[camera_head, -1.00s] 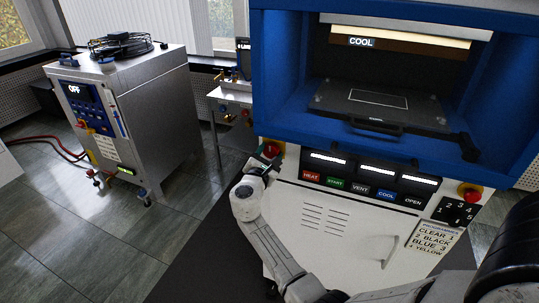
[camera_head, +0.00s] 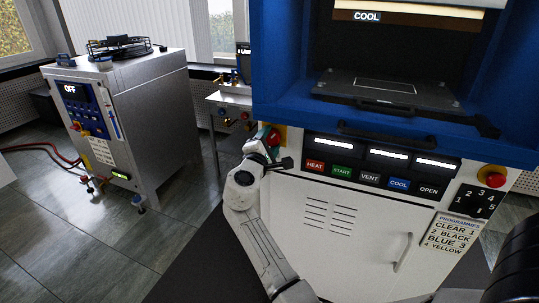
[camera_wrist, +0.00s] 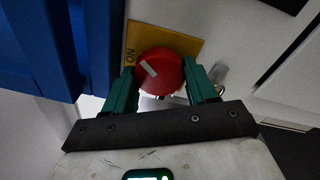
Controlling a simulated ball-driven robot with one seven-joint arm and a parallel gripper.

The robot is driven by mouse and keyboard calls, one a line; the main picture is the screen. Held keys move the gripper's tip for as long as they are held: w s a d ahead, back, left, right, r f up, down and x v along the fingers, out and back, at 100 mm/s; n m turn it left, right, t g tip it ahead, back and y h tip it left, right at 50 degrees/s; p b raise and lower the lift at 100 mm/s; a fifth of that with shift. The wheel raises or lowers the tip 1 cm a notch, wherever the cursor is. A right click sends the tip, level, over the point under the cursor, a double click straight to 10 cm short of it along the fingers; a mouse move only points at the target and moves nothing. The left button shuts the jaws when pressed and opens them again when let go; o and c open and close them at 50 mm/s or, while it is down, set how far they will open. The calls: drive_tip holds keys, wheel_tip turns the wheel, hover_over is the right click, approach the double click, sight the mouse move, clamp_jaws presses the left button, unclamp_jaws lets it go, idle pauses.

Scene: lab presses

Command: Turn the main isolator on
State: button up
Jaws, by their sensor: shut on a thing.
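The main isolator is a round red knob (camera_wrist: 160,70) with a white mark, set on a yellow plate (camera_wrist: 187,43) in the wrist view. The word "ON" shows at the plate's left edge. The white mark slants from upper left to lower right, left of the knob's middle. My gripper (camera_wrist: 163,83) has green fingers on both sides of the knob and is shut on it. In the head view the knob (camera_head: 273,136) is at the press's left front edge, partly hidden by my gripper (camera_head: 271,150).
The blue and white press (camera_head: 350,225) fills the right, with a button panel and a red stop button (camera_head: 495,180). A door handle (camera_head: 402,252) sticks out low on its front. A steel cabinet (camera_head: 150,120) showing "OFF" stands left, with floor between.

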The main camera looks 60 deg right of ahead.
drive_tip(key=m+b, duration=0.4)
drive_tip(key=b, duration=0.1)
drive_tip(key=f+m+b, duration=0.1)
drive_tip(key=m+b, duration=0.1)
drive_tip(key=b, duration=0.1)
drive_tip(key=shift+g, duration=0.3)
drive_tip(key=m+b, duration=0.3)
drive_tip(key=shift+r+b, duration=0.15)
drive_tip(key=shift+b, duration=0.25)
drive_tip(key=shift+r+m+b, duration=0.15)
drive_tip(key=shift+m+b, duration=0.75)
drive_tip(key=o, duration=1.1)
drive_tip(key=shift+w+r, duration=0.1)
drive_tip(key=shift+r, duration=0.05)
drive_tip(key=shift+c, duration=0.2)
drive_tip(key=a, duration=1)
drive_tip(key=shift+s+a+f, duration=0.4)
drive_tip(key=shift+s, duration=0.05)
